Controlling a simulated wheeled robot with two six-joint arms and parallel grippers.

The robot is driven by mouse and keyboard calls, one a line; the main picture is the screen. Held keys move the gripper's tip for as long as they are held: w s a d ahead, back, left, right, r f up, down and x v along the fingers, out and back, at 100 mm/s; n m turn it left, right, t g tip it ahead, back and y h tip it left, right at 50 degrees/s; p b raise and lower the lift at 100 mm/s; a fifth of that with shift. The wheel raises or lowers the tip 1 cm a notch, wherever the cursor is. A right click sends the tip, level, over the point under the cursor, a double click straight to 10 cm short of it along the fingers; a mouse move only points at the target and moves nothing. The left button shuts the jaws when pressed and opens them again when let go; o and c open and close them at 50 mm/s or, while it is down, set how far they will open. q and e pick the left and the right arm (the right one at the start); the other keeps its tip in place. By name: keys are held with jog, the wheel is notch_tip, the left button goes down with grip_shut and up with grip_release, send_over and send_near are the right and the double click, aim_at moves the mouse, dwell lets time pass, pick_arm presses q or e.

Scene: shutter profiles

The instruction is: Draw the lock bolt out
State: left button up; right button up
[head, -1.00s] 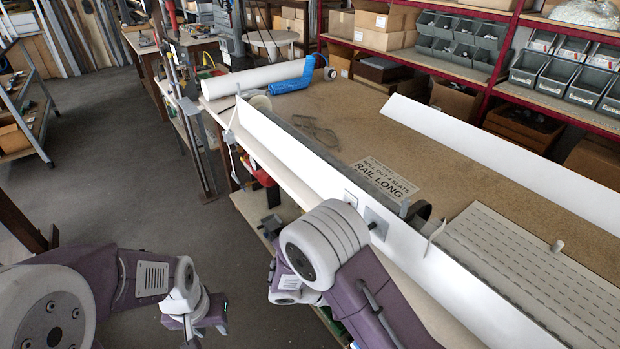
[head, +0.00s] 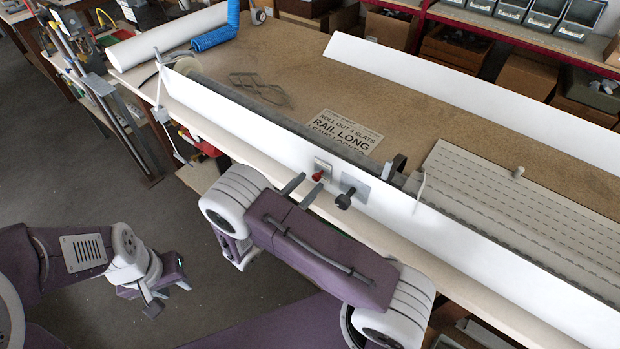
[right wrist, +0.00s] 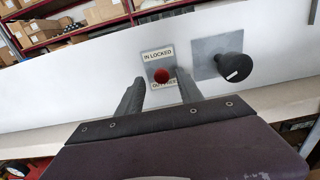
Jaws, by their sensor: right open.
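The lock bolt shows as a red knob (head: 317,176) on a small labelled plate on the front face of the long white rail (head: 260,133). In the right wrist view the red knob (right wrist: 161,76) lies between my fingertips as seen, under the words "IN LOCKED"; the lower label is partly covered. My right gripper (head: 302,189) is open and points at the rail, its fingers just short of the plate; I cannot tell whether they reach around the knob. My left gripper (head: 168,297) is open and empty, low over the floor at the left, away from the bench.
A black knob (head: 344,201) on a grey plate sits just right of the bolt. A slatted panel (head: 500,200) lies behind the rail. A printed sign (head: 345,130), a white roll (head: 165,38) and a blue roll (head: 217,36) lie on the bench.

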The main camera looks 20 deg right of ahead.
jog(key=shift+x, duration=0.9)
jog(key=shift+s+d, duration=0.1)
jog(key=shift+s, duration=0.05)
grip_shut()
